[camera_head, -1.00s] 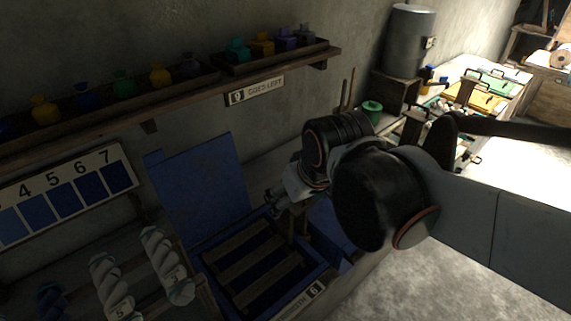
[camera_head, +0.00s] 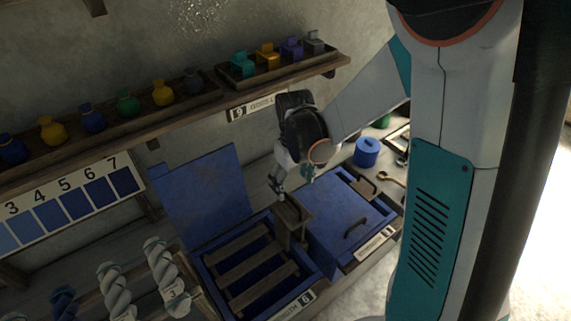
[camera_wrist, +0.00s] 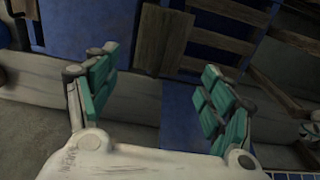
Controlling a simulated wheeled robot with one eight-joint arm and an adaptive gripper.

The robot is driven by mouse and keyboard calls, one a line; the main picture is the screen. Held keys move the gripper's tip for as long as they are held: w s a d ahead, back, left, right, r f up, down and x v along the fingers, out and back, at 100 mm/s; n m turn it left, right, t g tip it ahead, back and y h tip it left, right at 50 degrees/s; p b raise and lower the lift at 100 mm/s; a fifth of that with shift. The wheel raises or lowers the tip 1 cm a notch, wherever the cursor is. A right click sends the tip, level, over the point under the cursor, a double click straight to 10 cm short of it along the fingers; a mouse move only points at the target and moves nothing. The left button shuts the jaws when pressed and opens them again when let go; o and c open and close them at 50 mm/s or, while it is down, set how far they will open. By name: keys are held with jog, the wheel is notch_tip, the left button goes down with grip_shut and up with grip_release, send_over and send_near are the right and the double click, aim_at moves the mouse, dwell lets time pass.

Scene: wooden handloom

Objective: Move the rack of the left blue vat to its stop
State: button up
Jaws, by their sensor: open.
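The left blue vat (camera_head: 213,284) stands open, its blue lid (camera_head: 205,195) raised against the wall behind. Its wooden slatted rack (camera_head: 252,268) lies inside the opening. A wooden upright piece (camera_head: 290,216) stands at the vat's right side; I cannot tell whether it belongs to the rack. My gripper (camera_head: 279,188) is above and just behind that piece, pointing down. In the wrist view my gripper (camera_wrist: 160,78) is open, its green-padded fingers wide apart. A wooden board (camera_wrist: 162,38) shows beyond the gap, with slats (camera_wrist: 225,42) to its right. Nothing is visibly held.
A second blue vat with a closed, handled lid (camera_head: 345,222) stands close on the right. A shelf (camera_head: 200,106) with coloured bottles and blocks runs above. Twisted yarn skeins (camera_head: 165,270) hang at front left. A blue pot (camera_head: 367,151) stands behind the closed vat.

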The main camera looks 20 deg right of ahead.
aim_at(292, 200)
jog(key=shift+f+b, duration=3.05)
jog(key=shift+f, duration=1.65)
jog(key=shift+c, duration=0.2)
grip_shut()
